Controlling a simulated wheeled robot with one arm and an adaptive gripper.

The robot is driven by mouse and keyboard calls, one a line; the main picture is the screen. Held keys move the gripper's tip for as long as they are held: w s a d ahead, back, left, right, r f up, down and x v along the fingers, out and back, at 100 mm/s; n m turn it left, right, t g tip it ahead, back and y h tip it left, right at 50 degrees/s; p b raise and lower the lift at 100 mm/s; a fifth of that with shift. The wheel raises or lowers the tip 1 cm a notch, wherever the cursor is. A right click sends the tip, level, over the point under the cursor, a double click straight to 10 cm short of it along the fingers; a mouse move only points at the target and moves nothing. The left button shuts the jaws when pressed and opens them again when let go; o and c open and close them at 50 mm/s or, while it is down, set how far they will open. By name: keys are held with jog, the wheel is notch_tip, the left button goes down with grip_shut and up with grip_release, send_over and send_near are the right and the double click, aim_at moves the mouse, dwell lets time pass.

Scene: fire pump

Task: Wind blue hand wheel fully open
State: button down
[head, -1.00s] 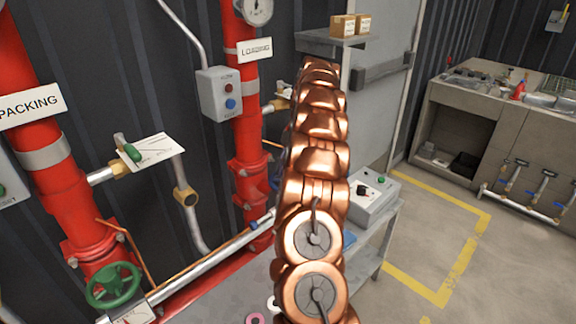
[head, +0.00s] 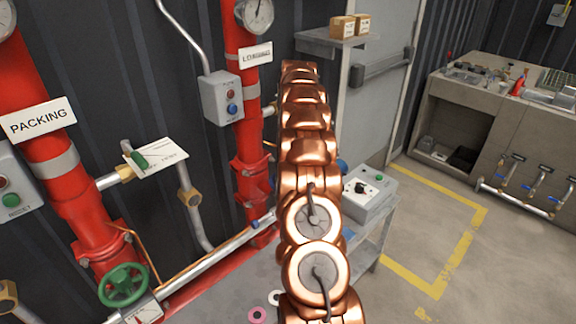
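No whole blue hand wheel shows. A small blue patch (head: 342,166) peeks out just right of my copper arm, near the red LOADING pipe (head: 247,130); I cannot tell whether it is part of the wheel. My arm stretches away from me through the middle of the picture and hides what lies behind it. My gripper is not visible, so its hold and its distance to the wheel cannot be seen. A green hand wheel (head: 123,285) sits at the foot of the red PACKING pipe (head: 58,170) on the left.
A grey switch box (head: 222,97) hangs left of the LOADING pipe. A grey control box (head: 368,196) stands on a small table right of my arm. A shelf with boxes (head: 343,27) is above. A workbench (head: 500,110) stands right; the yellow-marked floor (head: 430,235) is clear.

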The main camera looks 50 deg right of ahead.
jog(key=shift+r+n, duration=0.15)
jog(key=shift+n, duration=0.25)
jog(key=shift+w+d+r, duration=0.1)
jog(key=shift+d, duration=0.05)
jog(key=shift+n+g, duration=0.3)
jog(key=shift+n+p, duration=0.3)
jog(key=shift+p, duration=0.05)
jog(key=c, duration=0.8)
grip_release()
jog(key=shift+f, duration=0.2)
